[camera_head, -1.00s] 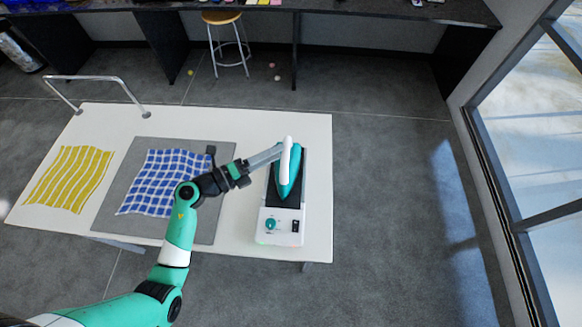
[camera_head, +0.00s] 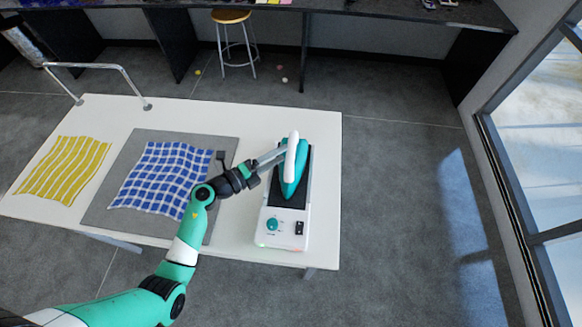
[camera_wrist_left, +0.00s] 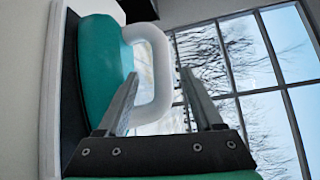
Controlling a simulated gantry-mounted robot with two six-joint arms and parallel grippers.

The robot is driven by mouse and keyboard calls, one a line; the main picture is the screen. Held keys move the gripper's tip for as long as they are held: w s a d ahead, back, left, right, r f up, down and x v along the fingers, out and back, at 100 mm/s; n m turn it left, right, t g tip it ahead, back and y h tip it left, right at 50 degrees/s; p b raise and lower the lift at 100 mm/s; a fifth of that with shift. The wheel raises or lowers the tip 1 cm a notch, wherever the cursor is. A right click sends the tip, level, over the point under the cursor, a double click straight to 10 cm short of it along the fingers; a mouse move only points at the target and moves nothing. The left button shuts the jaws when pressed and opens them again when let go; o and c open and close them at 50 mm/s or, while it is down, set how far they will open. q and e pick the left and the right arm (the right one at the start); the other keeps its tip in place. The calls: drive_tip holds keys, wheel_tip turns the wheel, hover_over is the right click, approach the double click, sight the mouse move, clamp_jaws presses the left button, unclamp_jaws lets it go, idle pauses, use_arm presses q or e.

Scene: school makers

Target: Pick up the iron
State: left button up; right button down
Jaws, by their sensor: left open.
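The iron (camera_head: 290,182) is teal with a white handle and rests on a white station (camera_head: 284,235) with a black plate, a teal knob and a black switch. My left gripper (camera_head: 278,155) reaches the iron from the left, its fingers at the white handle. In the left wrist view, the gripper (camera_wrist_left: 160,95) is open and the iron's white handle (camera_wrist_left: 158,65) lies between and just beyond the fingertips. The teal body (camera_wrist_left: 103,65) fills the left side there. My right gripper is in neither view.
A blue checked cloth (camera_head: 163,180) lies on a grey mat (camera_head: 122,150) left of the station. A yellow striped cloth (camera_head: 65,170) lies farther left. A metal rail (camera_head: 102,67) stands at the table's back left. A stool (camera_head: 233,40) is behind the white table (camera_head: 230,115).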

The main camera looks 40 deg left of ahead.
sight(290, 148)
use_arm(q)
drive_tip(key=w, duration=0.2)
drive_tip(key=w+d+b, duration=0.1)
drive_tip(key=w, duration=0.1)
drive_tip(key=shift+w+d+f, duration=0.15)
drive_tip(key=shift+w, duration=0.15)
clamp_jaws()
idle(1.0)
drive_tip(key=shift+s, duration=0.1)
